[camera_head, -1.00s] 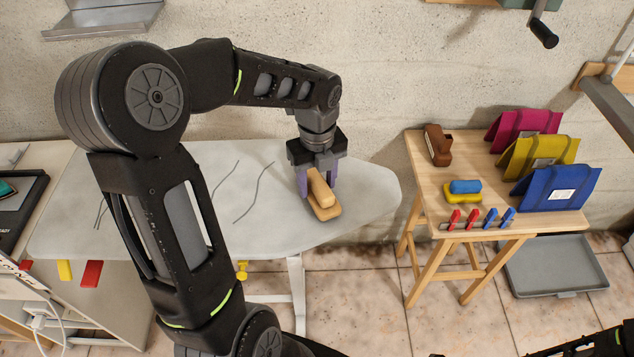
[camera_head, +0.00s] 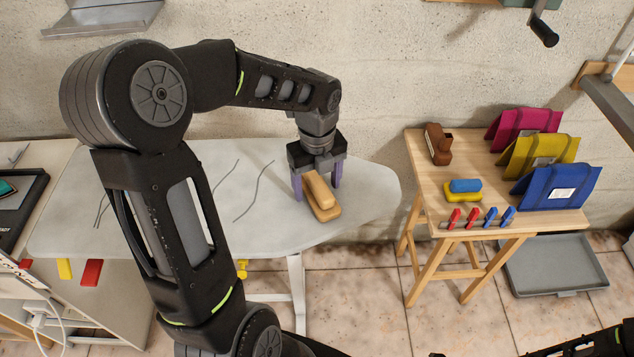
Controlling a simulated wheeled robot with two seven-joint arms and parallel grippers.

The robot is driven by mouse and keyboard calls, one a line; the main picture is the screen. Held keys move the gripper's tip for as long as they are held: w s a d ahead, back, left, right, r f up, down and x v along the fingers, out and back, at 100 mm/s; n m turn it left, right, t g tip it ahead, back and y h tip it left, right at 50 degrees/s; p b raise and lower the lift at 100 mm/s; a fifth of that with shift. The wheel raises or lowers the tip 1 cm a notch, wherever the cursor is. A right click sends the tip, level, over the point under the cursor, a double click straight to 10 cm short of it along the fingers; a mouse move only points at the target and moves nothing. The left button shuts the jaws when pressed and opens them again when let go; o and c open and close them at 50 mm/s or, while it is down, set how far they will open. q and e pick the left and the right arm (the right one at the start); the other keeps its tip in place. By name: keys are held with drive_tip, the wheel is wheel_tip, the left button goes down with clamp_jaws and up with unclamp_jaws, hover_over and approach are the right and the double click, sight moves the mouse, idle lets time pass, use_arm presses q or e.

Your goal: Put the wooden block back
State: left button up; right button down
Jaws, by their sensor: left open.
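The wooden block (camera_head: 317,188) is light tan and rounded. The fingers are open and apart from the block, as far as this view shows. The gripper hides the far end of the block. My right gripper is not clearly visible; only a dark part of my right arm shows at the bottom right corner.
The grey board (camera_head: 262,215) is otherwise mostly clear. A wooden stool table (camera_head: 480,185) at the right bears a brown block-like tool (camera_head: 438,146), blue and yellow sponges (camera_head: 464,188), several clips and three coloured folders (camera_head: 555,187). A grey tray (camera_head: 556,266) lies on the floor.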

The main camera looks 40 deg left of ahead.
sight(317, 181)
use_arm(q)
wheel_tip(317, 181, up, 12)
drive_tip(key=shift+r, duration=0.2)
idle(0.4)
drive_tip(key=shift+f, duration=0.1)
idle(0.6)
